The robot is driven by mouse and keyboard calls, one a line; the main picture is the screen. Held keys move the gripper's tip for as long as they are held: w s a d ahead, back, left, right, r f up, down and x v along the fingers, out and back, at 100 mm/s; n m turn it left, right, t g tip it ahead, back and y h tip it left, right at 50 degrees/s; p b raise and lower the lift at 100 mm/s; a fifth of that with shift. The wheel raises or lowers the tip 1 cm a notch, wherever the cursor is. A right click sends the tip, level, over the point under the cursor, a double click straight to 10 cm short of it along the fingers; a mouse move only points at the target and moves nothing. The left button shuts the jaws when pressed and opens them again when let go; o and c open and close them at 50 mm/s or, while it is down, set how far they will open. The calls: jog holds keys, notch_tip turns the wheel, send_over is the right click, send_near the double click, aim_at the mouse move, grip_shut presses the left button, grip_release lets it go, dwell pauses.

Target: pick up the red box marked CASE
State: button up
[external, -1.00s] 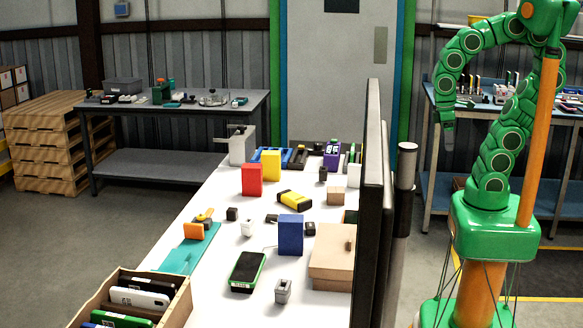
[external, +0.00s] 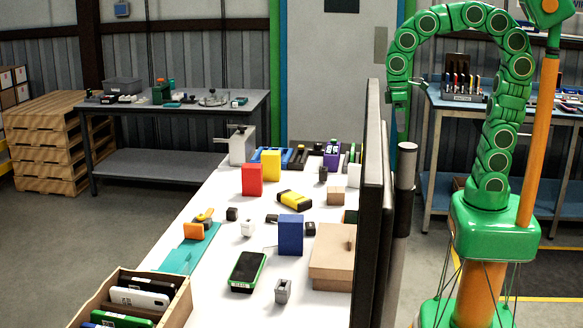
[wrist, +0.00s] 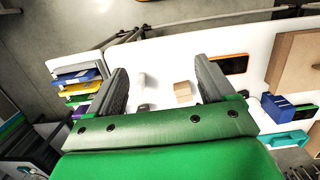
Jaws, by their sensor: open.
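The red box (external: 252,180) stands upright on the white table in the external view, just in front of and left of a yellow box (external: 271,165). Its marking is too small to read. I cannot make it out in the wrist view. My gripper hangs at the end of the green arm in the external view (external: 398,98), partly hidden by the tall dark panel, high and well to the right of the red box. In the wrist view its two fingers (wrist: 163,85) are spread apart with nothing held between them.
The tall dark panel (external: 373,210) rises at the table's right edge, between the arm and the red box. A blue box (external: 290,235), a yellow and black item (external: 294,199) and a cardboard box (external: 331,255) are nearby. A small tan block (wrist: 182,92) shows below the fingers.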

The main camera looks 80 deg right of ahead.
jog(key=w+r, duration=0.1)
jog(key=w, duration=1.4)
jog(key=t, duration=0.1)
send_near(256, 166)
jog(key=shift+n, duration=0.4)
notch_tip(256, 166, down, 6)
jog(key=shift+w+a+r, duration=0.1)
jog(key=shift+w+f, duration=0.3)
jog(key=shift+f, duration=1.35)
jog(key=shift+w+d+f, duration=0.1)
jog(key=shift+f, duration=1.3)
jog(key=shift+w+d+f, duration=0.1)
jog(key=shift+w+f, duration=0.05)
jog(key=shift+f, duration=1.25)
jog(key=c, duration=1.2)
jog(key=shift+r, duration=1.6)
jog(key=shift+c, duration=0.2)
jog(key=shift+s+r, duration=0.2)
jog(key=shift+r, duration=0.15)
jog(key=shift+s+r, duration=0.6)
jog(key=s+r, duration=0.8)
jog(key=s, duration=0.4)
jog(key=shift+s+d, duration=0.15)
jog(key=shift+s, duration=0.05)
